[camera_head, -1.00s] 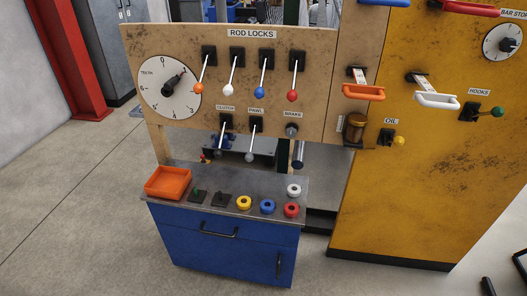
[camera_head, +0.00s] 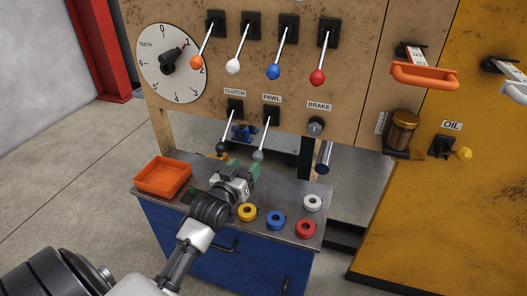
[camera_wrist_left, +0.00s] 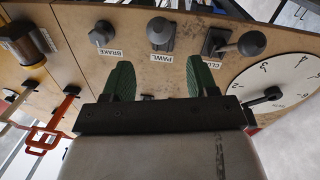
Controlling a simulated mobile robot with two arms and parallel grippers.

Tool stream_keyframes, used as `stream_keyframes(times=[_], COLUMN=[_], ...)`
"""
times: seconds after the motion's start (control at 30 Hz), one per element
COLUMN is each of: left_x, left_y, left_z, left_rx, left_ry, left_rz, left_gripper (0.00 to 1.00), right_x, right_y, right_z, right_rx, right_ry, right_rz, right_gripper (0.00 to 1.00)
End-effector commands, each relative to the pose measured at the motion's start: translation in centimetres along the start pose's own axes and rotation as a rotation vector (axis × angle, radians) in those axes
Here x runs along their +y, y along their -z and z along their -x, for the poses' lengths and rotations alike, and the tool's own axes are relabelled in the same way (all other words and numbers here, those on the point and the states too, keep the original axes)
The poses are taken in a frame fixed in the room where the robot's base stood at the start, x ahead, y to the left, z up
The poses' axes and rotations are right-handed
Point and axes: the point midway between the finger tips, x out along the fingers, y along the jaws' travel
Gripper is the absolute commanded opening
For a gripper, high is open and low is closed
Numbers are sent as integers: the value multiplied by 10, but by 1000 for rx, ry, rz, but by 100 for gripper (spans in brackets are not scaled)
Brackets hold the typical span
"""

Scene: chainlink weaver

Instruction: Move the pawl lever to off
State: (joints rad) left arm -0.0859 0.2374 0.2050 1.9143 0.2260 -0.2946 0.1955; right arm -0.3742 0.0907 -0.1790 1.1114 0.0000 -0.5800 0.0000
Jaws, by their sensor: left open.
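The pawl lever (camera_head: 265,137) is a thin metal rod with a grey ball knob, under the PAWL label on the wooden panel. It points downward in the head view. In the left wrist view, which is turned upside down, its knob (camera_wrist_left: 160,30) shows ahead, roughly in line with the gap between the fingers. My left gripper (camera_head: 244,166) is open, with green fingers, just below and in front of the knob and apart from it. It also shows in the wrist view (camera_wrist_left: 160,80), with nothing between the fingers. My right gripper is not in view.
The clutch lever (camera_head: 229,130) hangs close on the left, its dark knob near my gripper. The brake knob (camera_head: 316,126) is on the right. Below lies a bench top with an orange tray (camera_head: 163,177) and yellow, blue, red and white rings. Several rod-lock levers hang above.

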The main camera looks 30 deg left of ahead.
Motion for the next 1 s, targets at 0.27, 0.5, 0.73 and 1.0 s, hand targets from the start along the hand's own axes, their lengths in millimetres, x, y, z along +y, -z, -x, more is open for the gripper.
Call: stream_keyframes(times=[0.27, 0.5, 0.73, 1.0], left_x=[0, 0, 0, 0], left_y=[0, -1, -1, -1], left_z=[-54, -80, -84, -84], left_rx=[1, -1, -2, -2], left_ry=[0, 0, 0, 0], left_rz=[-2, -1, -2, -2], left_gripper=[58, 58, 58, 35], right_x=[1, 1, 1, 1], right_y=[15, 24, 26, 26], right_z=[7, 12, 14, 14], right_rx=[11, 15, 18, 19], right_ry=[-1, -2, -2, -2], right_rz=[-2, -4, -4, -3], right_gripper=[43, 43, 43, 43])
